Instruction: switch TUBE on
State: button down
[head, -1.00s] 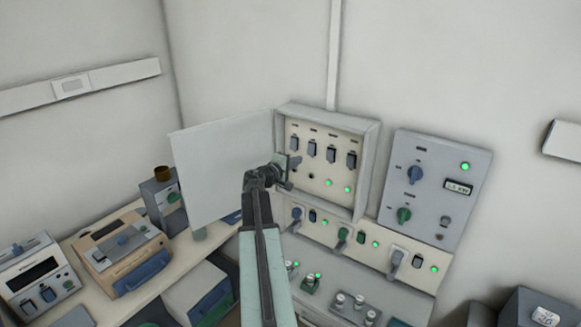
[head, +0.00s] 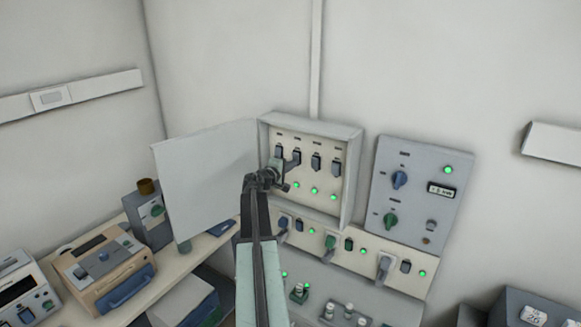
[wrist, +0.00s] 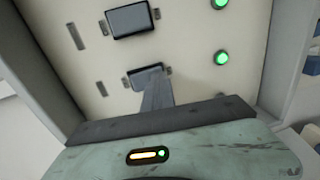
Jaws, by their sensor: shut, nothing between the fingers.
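An open grey wall box (head: 349,178) holds a row of dark switches, several with green lamps below them. My gripper (head: 292,162) is shut and empty, in front of the left part of this row. In the wrist view its narrow fingers (wrist: 156,92) reach a dark switch (wrist: 148,74), touching or very near it; contact cannot be told. The lamp (wrist: 220,57) beside that switch is lit green. A neighbouring switch (wrist: 130,20) is clear of the fingers. The labels are too small to read, so which switch is TUBE cannot be told. My gripper partly hides the left end of the row.
The box's white door (head: 207,180) stands open to the left. A grey panel with knobs (head: 420,195) is on the right. A lower strip of plugs and switches (head: 350,257) runs below. A bench with instruments (head: 107,270) is at the left.

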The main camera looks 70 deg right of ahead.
jog(key=w+a+f+b, duration=0.2)
jog(key=a, duration=1.1)
jog(key=shift+a, duration=0.4)
